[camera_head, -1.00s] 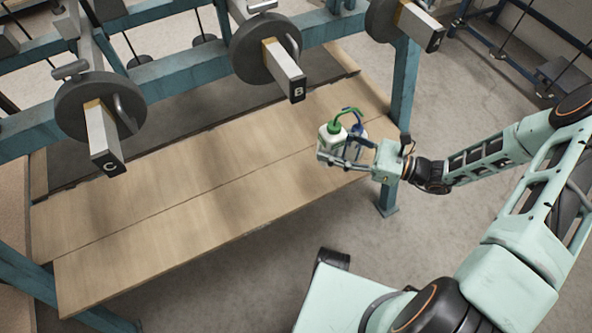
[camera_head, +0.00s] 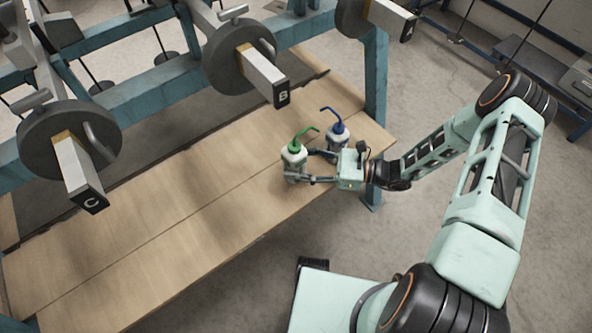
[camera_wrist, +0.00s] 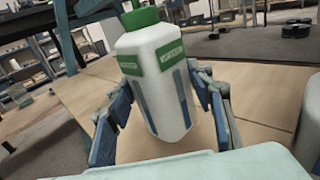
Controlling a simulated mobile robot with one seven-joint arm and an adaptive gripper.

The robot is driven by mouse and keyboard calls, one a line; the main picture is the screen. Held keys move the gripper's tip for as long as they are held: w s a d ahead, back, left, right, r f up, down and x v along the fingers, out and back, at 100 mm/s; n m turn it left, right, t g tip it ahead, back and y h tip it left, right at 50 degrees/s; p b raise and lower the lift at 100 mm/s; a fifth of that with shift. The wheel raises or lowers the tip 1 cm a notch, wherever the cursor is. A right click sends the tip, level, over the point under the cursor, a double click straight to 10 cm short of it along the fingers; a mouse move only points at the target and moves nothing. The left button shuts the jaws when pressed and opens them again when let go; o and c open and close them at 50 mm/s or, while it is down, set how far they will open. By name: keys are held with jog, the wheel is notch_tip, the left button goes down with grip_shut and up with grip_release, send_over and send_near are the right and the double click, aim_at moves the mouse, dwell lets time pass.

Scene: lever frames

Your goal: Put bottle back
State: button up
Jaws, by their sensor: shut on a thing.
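A white bottle with a green cap and green bent spout (camera_head: 294,158) is upright between the fingers of my gripper (camera_head: 305,167), over the right part of the wooden bench top (camera_head: 200,205). In the wrist view the white bottle (camera_wrist: 155,75) shows its green label, with the gripper fingers (camera_wrist: 160,120) on both sides of it. I cannot tell whether its base touches the wood. A second bottle with a blue bent spout (camera_head: 338,133) stands just behind and to the right of my gripper.
Handles marked C (camera_head: 80,175), B (camera_head: 262,75) and A (camera_head: 390,18) jut out above the bench. A blue-green post (camera_head: 376,80) rises near the bench's right end. The left and middle bench top is clear.

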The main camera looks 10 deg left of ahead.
jog(key=shift+f+b, duration=0.35)
jog(key=shift+f, duration=1.25)
jog(key=shift+f, duration=0.25)
jog(key=o, duration=0.9)
jog(key=shift+c, duration=0.2)
jog(key=shift+r, duration=0.1)
jog(key=shift+r, duration=0.25)
jog(key=d, duration=1.2)
jog(key=shift+w+f+p, duration=0.15)
jog(key=shift+w+p, duration=0.15)
jog(key=shift+w, duration=0.1)
